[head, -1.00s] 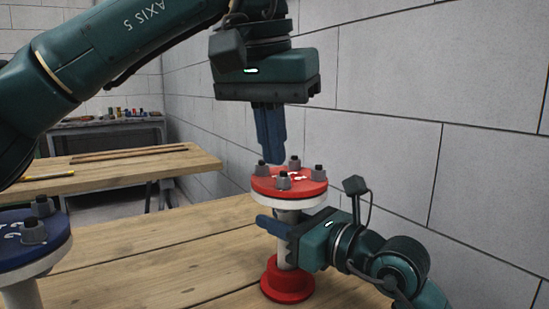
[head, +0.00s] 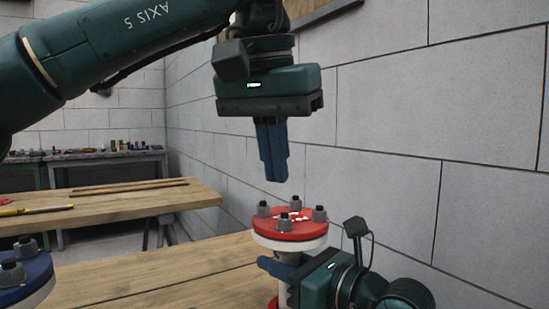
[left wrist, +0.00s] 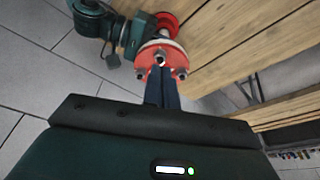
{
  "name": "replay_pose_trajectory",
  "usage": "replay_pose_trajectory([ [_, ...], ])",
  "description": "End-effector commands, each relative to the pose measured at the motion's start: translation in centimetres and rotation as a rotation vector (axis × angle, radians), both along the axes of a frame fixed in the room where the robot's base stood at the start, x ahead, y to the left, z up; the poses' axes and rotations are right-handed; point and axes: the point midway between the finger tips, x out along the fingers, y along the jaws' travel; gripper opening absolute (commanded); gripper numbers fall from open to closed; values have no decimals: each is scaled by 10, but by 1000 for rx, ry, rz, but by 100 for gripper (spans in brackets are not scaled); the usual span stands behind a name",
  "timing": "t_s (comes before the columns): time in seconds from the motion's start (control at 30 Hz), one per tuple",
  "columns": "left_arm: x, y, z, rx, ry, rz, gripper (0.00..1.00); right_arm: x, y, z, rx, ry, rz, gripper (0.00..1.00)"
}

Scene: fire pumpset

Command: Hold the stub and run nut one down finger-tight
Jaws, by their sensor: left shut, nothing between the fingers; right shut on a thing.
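The stub (head: 286,291) stands upright on the wooden table, topped by a red flange (head: 290,230) over a white one. My right gripper (head: 280,268) is shut around the stub just under the flange. My left gripper (head: 274,180) is shut and empty, pointing down, above the flange and apart from it. In the left wrist view, its closed fingers (left wrist: 162,85) point toward the red flange (left wrist: 163,62), partly covering it. Which nut is nut one cannot be told.
A blue flange (head: 22,278) with grey nuts stands at the lower left. A second wooden table (head: 120,205) with a yellow pencil-like item (head: 35,209) is behind. A block wall (head: 390,110) rises close on the right.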

Motion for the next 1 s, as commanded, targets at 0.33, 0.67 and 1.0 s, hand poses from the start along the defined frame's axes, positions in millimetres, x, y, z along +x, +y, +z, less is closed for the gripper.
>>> replay_pose_trajectory([
  [0.33, 0, 1, -44, 0, 6, -2, 0, 1, -1, -1, -3, 0, -3, 0],
  [0.67, 0, 1, -64, 0, 1, -1, 0, 1, -1, -1, -2, 0, -2, 0],
  [1.0, 0, 1, -65, 0, 2, 0, 0, 1, -1, -1, -3, 1, -2, 0],
])
